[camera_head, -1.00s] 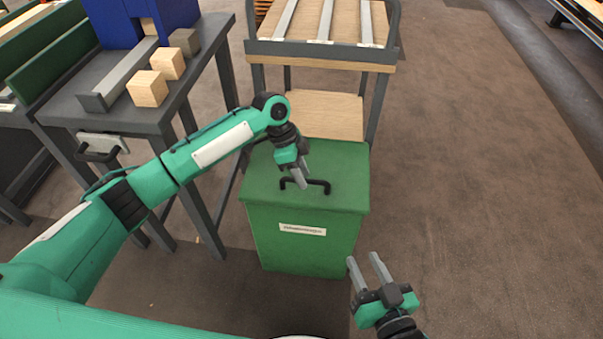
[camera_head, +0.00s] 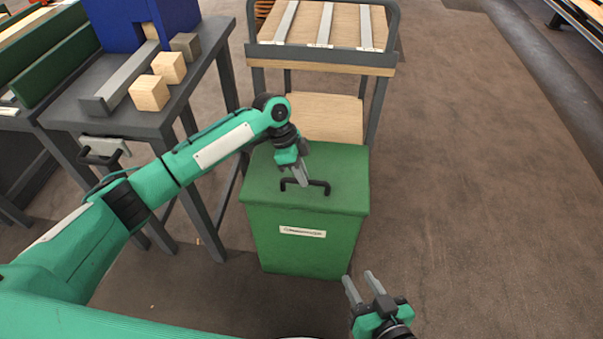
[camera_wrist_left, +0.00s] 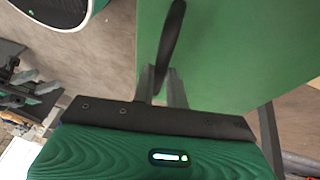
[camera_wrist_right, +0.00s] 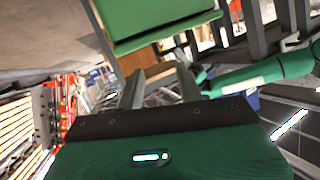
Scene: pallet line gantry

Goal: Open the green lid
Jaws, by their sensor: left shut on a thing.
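The green lid (camera_head: 335,165) lies flat and closed on the green bin (camera_head: 305,245), with a black handle (camera_head: 322,184) on its top. My left gripper (camera_head: 302,180) reaches down from the left and is shut on the handle. The left wrist view shows the dark handle bar (camera_wrist_left: 172,40) between the two fingers, with the green lid surface (camera_wrist_left: 240,60) behind. My right gripper (camera_head: 363,289) is low, in front of the bin's right corner. Its fingers are apart and empty, also in the right wrist view (camera_wrist_right: 160,82).
A grey table (camera_head: 150,118) with wooden blocks (camera_head: 149,92) and a blue box stands left of the bin. A cart (camera_head: 320,65) with metal bars stands directly behind. The floor (camera_head: 480,200) to the right is clear.

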